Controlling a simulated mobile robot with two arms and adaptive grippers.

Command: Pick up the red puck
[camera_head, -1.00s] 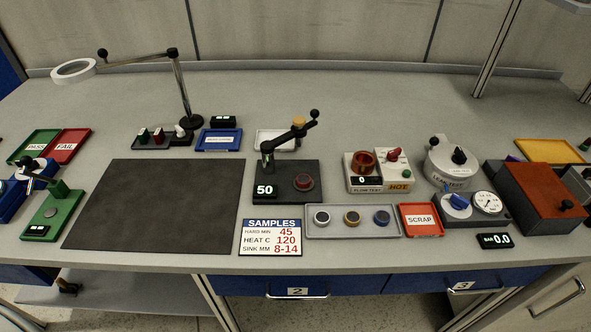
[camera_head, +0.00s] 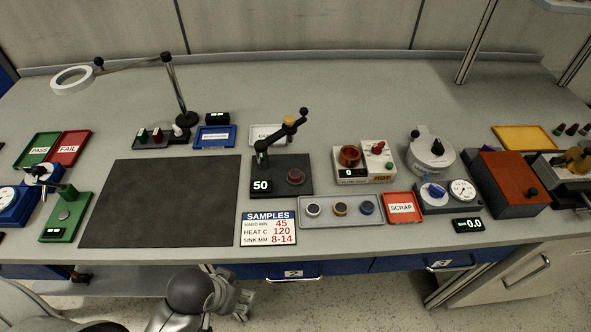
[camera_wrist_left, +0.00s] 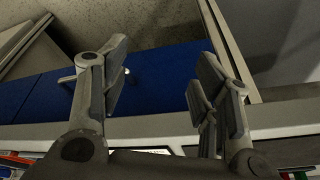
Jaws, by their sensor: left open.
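The red puck (camera_head: 296,177) lies on the dark base of the lever press (camera_head: 282,188), whose display reads 50. My left gripper (camera_head: 241,302) is low in the head view, in front of the bench's front edge and well below the puck. It is open and empty. In the left wrist view its two fingers (camera_wrist_left: 160,85) stand apart in front of a blue drawer front (camera_wrist_left: 40,80). The puck does not show in the left wrist view. My right gripper does not show.
A grey tray (camera_head: 328,222) with several ringed pucks lies in front of the press, beside the SAMPLES card (camera_head: 268,229) and the red SCRAP tray (camera_head: 403,207). The dark mat (camera_head: 160,200) is bare.

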